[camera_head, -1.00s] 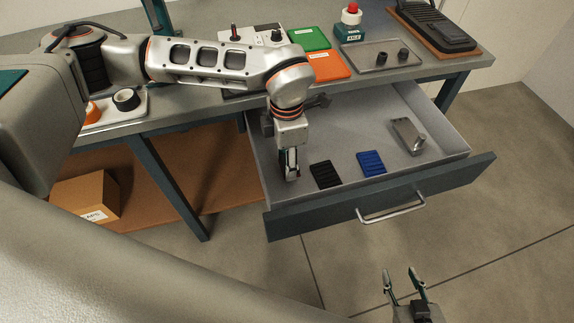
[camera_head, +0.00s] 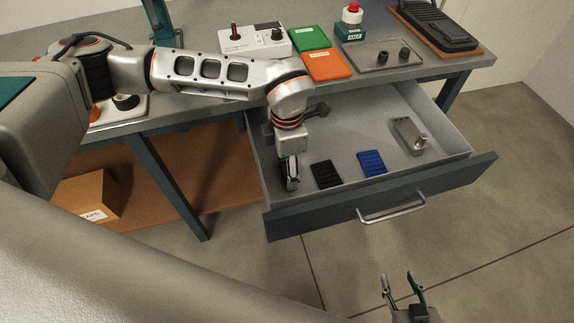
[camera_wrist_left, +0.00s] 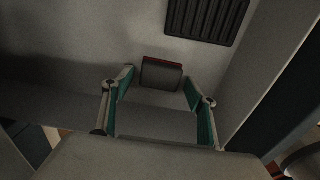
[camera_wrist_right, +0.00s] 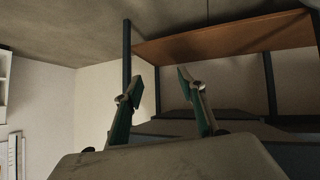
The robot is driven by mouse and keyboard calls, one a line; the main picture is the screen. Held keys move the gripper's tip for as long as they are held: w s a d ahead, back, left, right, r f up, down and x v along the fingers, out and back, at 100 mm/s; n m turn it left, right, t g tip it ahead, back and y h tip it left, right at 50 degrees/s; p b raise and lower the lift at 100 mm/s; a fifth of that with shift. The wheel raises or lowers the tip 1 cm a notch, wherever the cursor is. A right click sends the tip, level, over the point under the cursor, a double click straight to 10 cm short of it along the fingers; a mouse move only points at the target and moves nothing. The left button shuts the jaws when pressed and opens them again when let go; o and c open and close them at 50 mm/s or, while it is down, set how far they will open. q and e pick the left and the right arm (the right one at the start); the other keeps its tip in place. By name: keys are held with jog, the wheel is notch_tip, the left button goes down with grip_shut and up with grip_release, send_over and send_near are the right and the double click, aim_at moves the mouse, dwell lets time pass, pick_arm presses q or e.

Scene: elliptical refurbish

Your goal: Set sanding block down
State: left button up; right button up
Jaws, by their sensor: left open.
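The sanding block (camera_wrist_left: 161,75), dark grey with a red edge, lies on the drawer floor in the left wrist view. My left gripper (camera_wrist_left: 158,92) is open, with its fingers on either side of the block. In the head view this gripper (camera_head: 291,186) is low inside the open drawer (camera_head: 345,203), near its left front corner, and hides most of the block. My right gripper (camera_head: 403,282) is open and empty in front of the drawer; it also shows in the right wrist view (camera_wrist_right: 163,84).
A black ridged block (camera_head: 325,174) lies just right of my left gripper, then a blue ridged block (camera_head: 371,163) and a grey metal piece (camera_head: 409,137). Green (camera_head: 309,38) and orange (camera_head: 327,65) pads lie on the bench. The drawer's middle has free floor.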

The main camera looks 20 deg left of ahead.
pick_arm(q)
notch_tip(320, 180, up, 12)
jog(key=p, duration=0.1)
jog(key=shift+r, duration=0.15)
dwell(0.3)
